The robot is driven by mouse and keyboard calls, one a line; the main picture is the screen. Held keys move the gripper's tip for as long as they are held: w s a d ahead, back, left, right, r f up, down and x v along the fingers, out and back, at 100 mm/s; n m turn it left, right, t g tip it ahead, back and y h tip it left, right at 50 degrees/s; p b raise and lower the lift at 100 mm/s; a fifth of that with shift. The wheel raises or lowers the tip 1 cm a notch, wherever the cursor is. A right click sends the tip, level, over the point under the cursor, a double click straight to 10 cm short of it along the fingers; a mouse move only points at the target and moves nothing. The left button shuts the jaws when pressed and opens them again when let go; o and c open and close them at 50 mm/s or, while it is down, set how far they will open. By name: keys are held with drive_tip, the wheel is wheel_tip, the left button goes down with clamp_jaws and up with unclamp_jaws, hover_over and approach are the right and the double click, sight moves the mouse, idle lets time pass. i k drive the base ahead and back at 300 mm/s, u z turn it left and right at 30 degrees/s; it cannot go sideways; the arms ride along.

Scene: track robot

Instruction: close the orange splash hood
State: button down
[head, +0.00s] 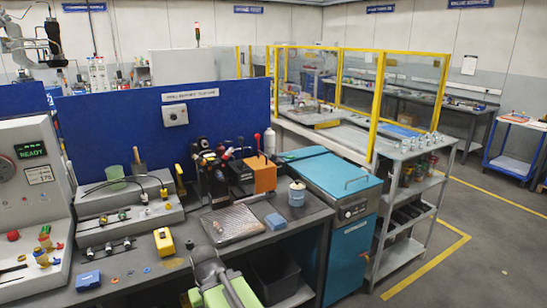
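An orange panel (264,177), which looks like the splash hood, sits upright on a small dark unit at the back middle of the workbench, below the blue partition. A red-knobbed lever rises behind it. I cannot tell from this view whether the hood is open or shut, and its hinge is not clear. Part of my green and grey arm shows at the bottom middle, in front of the bench and well short of the hood. No gripper fingers can be made out.
A teal-lidded cabinet (330,178) stands to the right. A yellow device (164,242) lies front left.

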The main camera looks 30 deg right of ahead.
sight(266, 172)
drive_tip(key=u, duration=0.75)
drive_tip(key=i, duration=0.65)
drive_tip(key=z, duration=0.6)
